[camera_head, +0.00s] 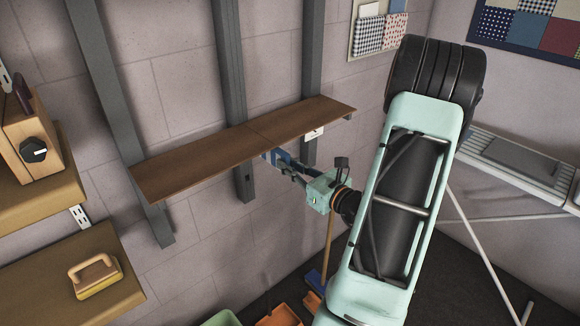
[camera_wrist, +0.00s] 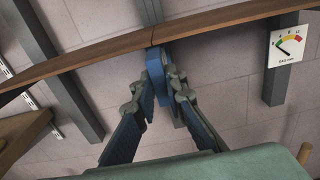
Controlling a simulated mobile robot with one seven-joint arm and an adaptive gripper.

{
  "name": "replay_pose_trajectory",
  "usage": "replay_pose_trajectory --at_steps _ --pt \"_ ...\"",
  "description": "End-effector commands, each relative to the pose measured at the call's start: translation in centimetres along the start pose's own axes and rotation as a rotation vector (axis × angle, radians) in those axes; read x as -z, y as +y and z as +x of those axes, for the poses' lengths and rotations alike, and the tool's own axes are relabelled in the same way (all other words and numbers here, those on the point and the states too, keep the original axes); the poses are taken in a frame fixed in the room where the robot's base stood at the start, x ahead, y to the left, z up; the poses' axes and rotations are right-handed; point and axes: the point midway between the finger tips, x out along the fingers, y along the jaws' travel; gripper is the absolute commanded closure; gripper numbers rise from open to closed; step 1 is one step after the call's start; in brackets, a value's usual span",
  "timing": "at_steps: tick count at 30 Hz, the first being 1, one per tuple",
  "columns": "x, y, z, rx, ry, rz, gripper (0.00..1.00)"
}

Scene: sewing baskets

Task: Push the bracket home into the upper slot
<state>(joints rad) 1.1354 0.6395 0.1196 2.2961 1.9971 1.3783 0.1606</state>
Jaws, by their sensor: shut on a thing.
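My gripper (camera_head: 284,166) is shut on the blue bracket (camera_wrist: 155,68), just under the wooden shelf board (camera_head: 200,165). In the wrist view, the gripper (camera_wrist: 160,86) has its two fingers on either side of the bracket, whose top reaches up to the shelf's underside near the board's seam. In the head view the bracket is mostly hidden by the shelf and my fingers. The middle grey upright (camera_head: 231,62) runs behind the shelf and ends below it. I cannot see the upper slot or tell how far the bracket sits in it.
Left (camera_head: 106,95) and right (camera_head: 312,52) grey uprights also run behind the shelf. A small dial card (camera_wrist: 286,47) is at the right upright. Wooden shelves at left hold a wooden box (camera_head: 28,138) and a handled brush (camera_head: 95,275). An orange bin (camera_head: 278,316) is below.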

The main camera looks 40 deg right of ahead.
Motion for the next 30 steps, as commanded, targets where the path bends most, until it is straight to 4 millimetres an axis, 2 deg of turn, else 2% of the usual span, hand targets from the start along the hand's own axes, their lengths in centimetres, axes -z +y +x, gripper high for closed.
replay_pose_trajectory --at_steps 9,10,15,25,30 --pt "-0.2 0.1 0.8 -0.004 -0.004 -0.001 1.0" --pt "-0.2 0.1 0.8 -0.003 -0.004 -0.001 0.88" --pt "-0.1 0.1 0.7 -0.003 -0.003 -0.001 0.69" --pt "0.0 0.0 0.4 -0.001 -0.001 0.0 0.68" --pt "0.0 -0.1 -1.7 0.003 0.0 0.0 0.68"
